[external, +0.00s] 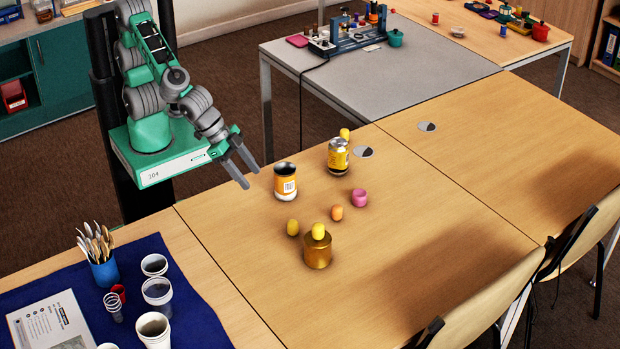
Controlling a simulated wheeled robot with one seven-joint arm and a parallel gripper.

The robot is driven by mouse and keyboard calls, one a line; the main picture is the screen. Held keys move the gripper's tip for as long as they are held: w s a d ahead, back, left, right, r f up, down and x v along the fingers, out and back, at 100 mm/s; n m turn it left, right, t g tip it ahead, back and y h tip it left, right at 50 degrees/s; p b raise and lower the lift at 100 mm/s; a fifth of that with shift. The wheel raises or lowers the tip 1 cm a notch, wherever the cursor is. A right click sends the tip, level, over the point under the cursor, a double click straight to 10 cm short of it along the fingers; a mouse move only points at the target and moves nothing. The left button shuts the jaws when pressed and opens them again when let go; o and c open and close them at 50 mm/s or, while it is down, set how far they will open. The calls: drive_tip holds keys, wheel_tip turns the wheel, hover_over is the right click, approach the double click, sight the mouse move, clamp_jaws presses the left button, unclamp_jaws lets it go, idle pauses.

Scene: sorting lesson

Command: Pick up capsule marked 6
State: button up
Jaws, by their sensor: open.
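Several small capsule-shaped pieces are on the wooden table. A yellow capsule (292,227) and an orange capsule (337,213) are on the tabletop. Another yellow capsule (318,231) sits on top of a gold canister (318,254). A further yellow piece (344,134) shows at the top of or behind a yellow-labelled can (338,157); I cannot tell which. No number is legible on any of them, so I cannot tell which is marked 6. My gripper (250,178) is open and empty, above the table's left edge, to the left of an orange-labelled can (285,183).
A blue mat (190,312) at lower left holds cups, a utensil holder (104,272) and a paper sheet (50,322). Chairs (478,318) stand along the right side. The table's right part is clear.

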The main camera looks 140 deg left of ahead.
sight(338, 210)
drive_tip(key=w+a+f+n+y+b, duration=0.1)
drive_tip(key=w+a+f+y, duration=0.1)
drive_tip(key=a, duration=0.3)
drive_tip(key=w+a+f+n+t+y+b, duration=0.1)
drive_tip(key=w+a+f+n+y, duration=0.1)
drive_tip(key=w+a+f, duration=0.2)
drive_tip(key=w+a+f+n+y+b, duration=0.2)
drive_tip(key=w+a+f+y, duration=0.1)
drive_tip(key=w+a+f, duration=0.1)
drive_tip(key=shift+a+f, duration=0.3)
drive_tip(key=shift+a, duration=0.2)
drive_tip(key=shift+a+f, duration=0.3)
drive_tip(key=shift+a, duration=0.2)
drive_tip(key=shift+w+a+t+y, duration=0.25)
drive_tip(key=shift+a+t+y, duration=0.05)
drive_tip(key=shift+a, duration=0.05)
drive_tip(key=x, duration=0.7)
drive_tip(key=shift+w+f, duration=0.2)
drive_tip(key=shift+f, duration=0.05)
drive_tip(key=shift+d, duration=0.1)
drive_tip(key=shift+c, duration=0.4)
clamp_jaws()
